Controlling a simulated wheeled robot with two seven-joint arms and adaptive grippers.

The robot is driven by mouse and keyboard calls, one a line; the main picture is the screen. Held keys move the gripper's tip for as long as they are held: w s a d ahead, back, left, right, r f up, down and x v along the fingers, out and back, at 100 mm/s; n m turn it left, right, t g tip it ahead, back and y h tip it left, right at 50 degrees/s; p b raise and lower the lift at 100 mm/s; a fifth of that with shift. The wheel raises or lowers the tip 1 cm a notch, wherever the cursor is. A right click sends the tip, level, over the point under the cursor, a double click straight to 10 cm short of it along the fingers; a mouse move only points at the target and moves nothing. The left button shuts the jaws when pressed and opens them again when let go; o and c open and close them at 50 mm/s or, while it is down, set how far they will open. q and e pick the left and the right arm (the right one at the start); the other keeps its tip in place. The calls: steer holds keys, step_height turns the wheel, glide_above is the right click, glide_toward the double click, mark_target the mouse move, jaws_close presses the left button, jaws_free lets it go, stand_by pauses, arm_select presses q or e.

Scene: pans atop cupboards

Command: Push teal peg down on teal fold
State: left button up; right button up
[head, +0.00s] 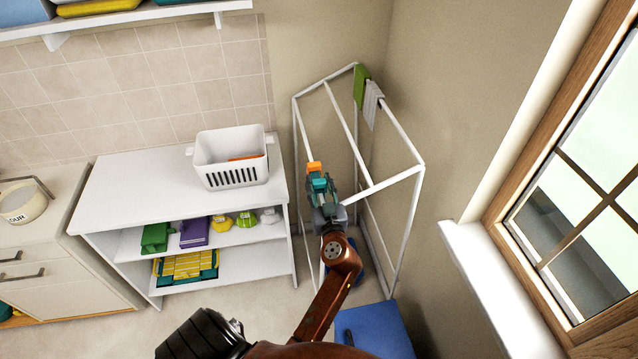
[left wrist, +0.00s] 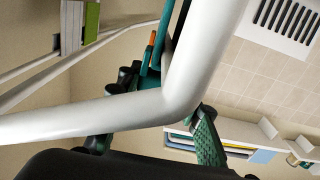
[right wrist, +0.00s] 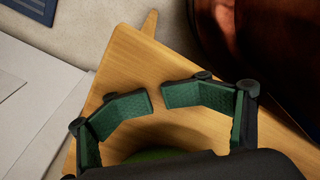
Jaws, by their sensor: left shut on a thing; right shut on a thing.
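In the head view my left gripper (head: 321,186) is at the near left rail of the white drying rack (head: 388,184). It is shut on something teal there. A teal patch (head: 317,182) shows at its fingers, just beside an orange piece (head: 313,167); I cannot separate peg from fold. In the left wrist view a teal strip (left wrist: 164,38) stands behind the rack's white bar (left wrist: 90,118), which hides most of the grip. In the right wrist view my right gripper (right wrist: 157,99) has its fingertips close together; what it is shut on is not clear.
A green cloth (head: 361,88) and a grey cloth (head: 372,103) hang on the rack's far rail. A white basket (head: 231,172) stands on the white shelf unit (head: 130,185) at the left. A blue surface (head: 375,332) is at the bottom. A wooden surface (right wrist: 118,70) lies beyond my right gripper.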

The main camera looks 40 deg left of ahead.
arm_select(q)
steer(key=shift+f, duration=0.1)
arm_select(e)
steer(key=shift+s+d, duration=0.1)
steer(key=shift+d, duration=0.2)
arm_select(q)
steer(key=shift+r+p, duration=0.6)
steer(key=shift+r, duration=0.5)
arm_select(e)
steer(key=shift+s+a+r, duration=0.1)
steer(key=shift+a+r, duration=0.05)
steer(key=shift+r, duration=0.3)
arm_select(q)
steer(key=shift+f+b, duration=0.1)
steer(key=shift+b, duration=0.2)
arm_select(e)
steer(key=shift+f, duration=0.3)
arm_select(q)
steer(key=shift+b, duration=0.65)
arm_select(e)
steer(key=shift+f, duration=0.6)
